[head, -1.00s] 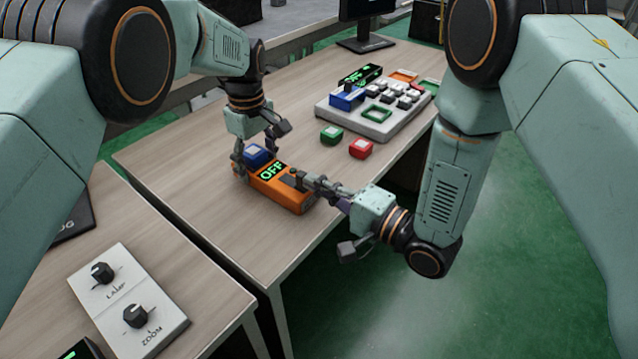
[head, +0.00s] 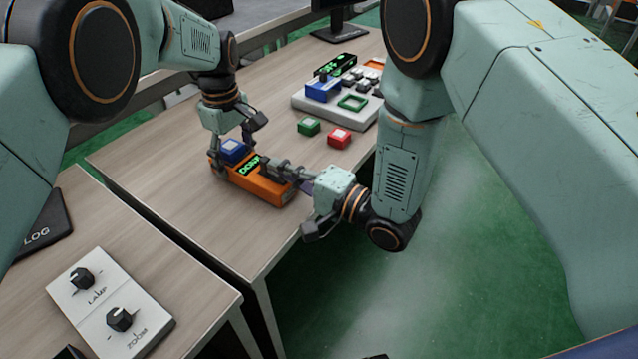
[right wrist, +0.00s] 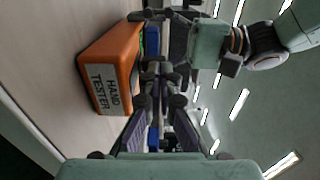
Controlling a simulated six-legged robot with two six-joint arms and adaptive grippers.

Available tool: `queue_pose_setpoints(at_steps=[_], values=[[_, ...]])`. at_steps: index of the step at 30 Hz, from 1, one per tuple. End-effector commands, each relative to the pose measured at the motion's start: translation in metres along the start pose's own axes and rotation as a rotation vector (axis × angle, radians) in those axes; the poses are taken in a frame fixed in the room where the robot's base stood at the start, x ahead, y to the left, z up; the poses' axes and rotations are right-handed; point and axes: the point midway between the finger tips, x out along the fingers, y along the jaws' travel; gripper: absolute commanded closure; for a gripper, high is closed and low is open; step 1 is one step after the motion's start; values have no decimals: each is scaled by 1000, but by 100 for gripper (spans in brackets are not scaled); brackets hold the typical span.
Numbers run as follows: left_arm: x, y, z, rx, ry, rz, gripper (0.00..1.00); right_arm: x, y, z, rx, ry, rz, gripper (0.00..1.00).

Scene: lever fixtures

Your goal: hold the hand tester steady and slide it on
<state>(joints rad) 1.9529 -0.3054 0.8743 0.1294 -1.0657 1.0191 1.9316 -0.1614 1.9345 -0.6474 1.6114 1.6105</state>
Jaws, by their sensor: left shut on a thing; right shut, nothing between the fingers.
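The orange hand tester (head: 262,188) lies on the wooden table near its front edge. Its green display (head: 249,165) appears to read DONE, and a blue block with a pale top (head: 234,149) sits at its far left end. My left gripper (head: 231,162) is shut on the tester's left end. My right gripper (head: 272,170) is shut and empty, its fingertips against the tester's upper side by the dark slider, which they mostly hide. In the right wrist view the tester (right wrist: 120,62) shows its HAND TESTER label, with my right fingers (right wrist: 155,70) beside it.
A green button block (head: 309,126) and a red one (head: 339,137) stand behind the tester. Further back is a pale panel (head: 335,108) with keys and a blue block. A LAMP/ZOOM knob panel (head: 110,305) lies on the nearer table. A gap separates the tables.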

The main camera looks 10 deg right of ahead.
Motion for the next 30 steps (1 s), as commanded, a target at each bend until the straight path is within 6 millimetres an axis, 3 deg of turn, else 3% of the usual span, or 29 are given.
queue_pose_setpoints(at_steps=[15, 24, 30], values=[[1, -1, 0, -1, -1, -2, 72, -87, 0, -1, 7, 7, 1, 100], [1, -1, 0, -1, -1, -2, 72, -120, 0, -2, 6, 7, 2, 100], [1, -1, -1, -1, -1, -2, 72, -130, 0, 0, 4, 3, 1, 100]])
